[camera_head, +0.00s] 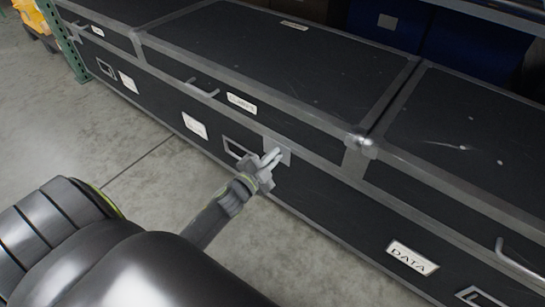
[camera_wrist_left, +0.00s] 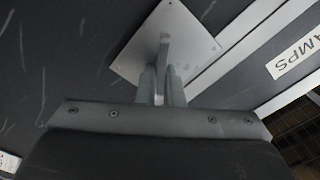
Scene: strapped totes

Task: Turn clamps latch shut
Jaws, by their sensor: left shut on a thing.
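The clamps case (camera_head: 300,127) is a black tote with grey metal edging and a white label (camera_head: 241,103) on its lid's front face. The partly readable label also shows in the left wrist view (camera_wrist_left: 299,52), ending in "AMPS". Its latch plate (camera_head: 284,152) is a grey square on the front, at the lid seam; it also shows in the left wrist view (camera_wrist_left: 187,35). My left gripper (camera_head: 268,164) is shut on the latch handle (camera_wrist_left: 164,47), a thin grey tab standing out from the plate. The fingers partly hide the handle. My right gripper is not in view.
Another black case with a DATA label (camera_head: 412,258) stands to the right, and one more case (camera_head: 105,38) stands to the left. A green rack post (camera_head: 64,42) stands at the far left. The concrete floor (camera_head: 125,140) in front is clear.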

